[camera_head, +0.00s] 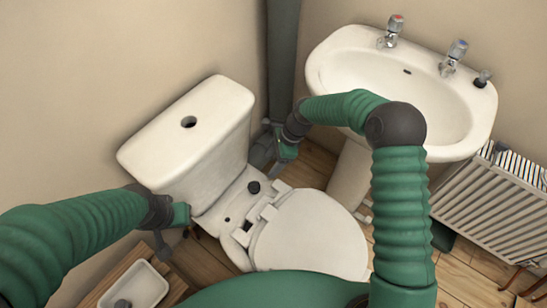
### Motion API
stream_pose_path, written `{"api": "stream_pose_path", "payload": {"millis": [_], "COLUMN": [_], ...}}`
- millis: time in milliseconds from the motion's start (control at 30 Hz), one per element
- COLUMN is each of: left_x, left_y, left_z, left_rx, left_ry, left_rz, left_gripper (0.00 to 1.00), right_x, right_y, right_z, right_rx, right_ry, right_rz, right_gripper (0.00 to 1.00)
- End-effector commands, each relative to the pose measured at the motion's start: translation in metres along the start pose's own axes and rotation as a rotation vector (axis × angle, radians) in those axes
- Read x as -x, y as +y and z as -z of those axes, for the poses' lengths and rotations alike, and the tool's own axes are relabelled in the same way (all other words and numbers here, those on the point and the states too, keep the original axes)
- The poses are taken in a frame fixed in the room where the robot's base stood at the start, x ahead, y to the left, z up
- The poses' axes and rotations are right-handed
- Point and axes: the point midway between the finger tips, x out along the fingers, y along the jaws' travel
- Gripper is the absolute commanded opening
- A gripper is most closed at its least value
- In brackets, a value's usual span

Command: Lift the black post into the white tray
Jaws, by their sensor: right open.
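A short black post (254,187) stands on the white ledge behind the toilet seat. The white tray (158,290) is at the bottom left, with a dark grey round piece (122,304) in its near part. My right gripper (283,158) is open, to the right of the cistern and up and right of the post, apart from it. Its fingers are small and partly lost against the dark pipe. My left gripper (184,228) is by the cistern's lower left corner, between post and tray; its fingers are too unclear to tell open from shut.
The toilet cistern (190,130) rises behind the post, and the seat lid (305,235) is down in front. The washbasin (400,85) with two taps is at upper right, partly behind my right arm. A grey pipe (282,60) fills the corner. A radiator (490,205) stands at right.

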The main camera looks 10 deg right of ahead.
Motion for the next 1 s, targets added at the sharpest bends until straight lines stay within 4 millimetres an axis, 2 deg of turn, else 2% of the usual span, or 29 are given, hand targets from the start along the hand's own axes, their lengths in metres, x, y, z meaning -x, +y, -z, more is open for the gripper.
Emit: {"api": "stream_pose_path", "payload": {"millis": [33,400,600,733,1000], "left_x": [-0.007,-0.039,-0.052,-0.055,-0.055], "left_y": [0.0,0.0,0.0,0.0,0.0], "left_z": [-0.002,-0.009,-0.012,-0.013,-0.013], "left_rx": [0.0,0.0,0.0,0.0,0.0], "left_ry": [0.0,0.0,0.0,0.0,0.0], "left_rz": [0.0,0.0,0.0,0.0,0.0], "left_gripper": [0.0,0.0,0.0,0.0,0.0], "right_x": [-0.015,-0.104,-0.142,-0.153,-0.155], "right_y": [0.001,0.001,0.001,0.0,0.0], "right_z": [0.001,0.003,0.002,0.001,0.0], "right_rx": [0.001,0.004,0.004,0.005,0.005], "right_ry": [-0.001,0.001,0.0,0.001,0.002], "right_rz": [-0.004,-0.002,-0.001,0.001,0.001], "right_gripper": [0.65,0.65,0.65,0.65,0.65]}}
